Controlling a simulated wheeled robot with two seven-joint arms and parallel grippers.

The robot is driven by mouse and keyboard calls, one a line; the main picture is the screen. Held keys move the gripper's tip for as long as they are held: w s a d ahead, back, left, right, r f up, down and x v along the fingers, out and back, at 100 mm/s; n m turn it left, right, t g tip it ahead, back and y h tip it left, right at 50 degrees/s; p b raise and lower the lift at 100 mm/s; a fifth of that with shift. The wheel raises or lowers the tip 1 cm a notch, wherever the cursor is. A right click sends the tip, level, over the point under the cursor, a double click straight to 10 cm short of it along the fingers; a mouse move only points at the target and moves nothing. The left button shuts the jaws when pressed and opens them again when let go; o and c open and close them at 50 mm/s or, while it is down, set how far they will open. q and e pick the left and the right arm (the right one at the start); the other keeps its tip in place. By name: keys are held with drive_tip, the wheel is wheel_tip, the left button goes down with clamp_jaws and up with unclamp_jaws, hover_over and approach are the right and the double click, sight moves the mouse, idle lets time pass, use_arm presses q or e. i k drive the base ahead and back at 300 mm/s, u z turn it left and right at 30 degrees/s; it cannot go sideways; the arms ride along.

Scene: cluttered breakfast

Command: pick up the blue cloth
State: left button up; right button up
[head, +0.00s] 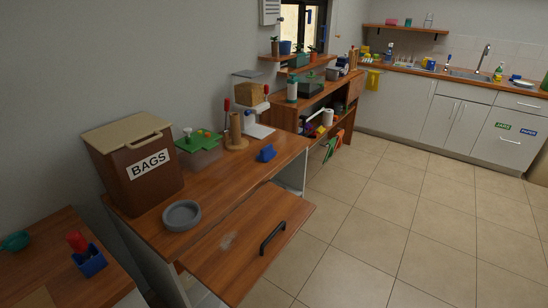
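A small blue item (266,153) sits on the wooden counter (222,170), near its front edge, right of the wooden stand. It may be the blue cloth, but it is too small here to tell its material. Other small blue things show farther off, including one by the sink (516,77); I cannot tell whether any is cloth. Neither of my grippers is in view.
A wooden panel with a black handle (272,238) juts out below the counter. A grey bowl (181,215), a brown BAGS bin (135,165) and a green-lidded box (199,152) stand on the counter. The tiled floor (390,210) to the right is clear.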

sight(268, 153)
drive_tip(key=z, duration=1.4)
drive_tip(key=i, duration=2.5)
drive_tip(key=u, duration=3.9)
drive_tip(key=i, duration=0.5)
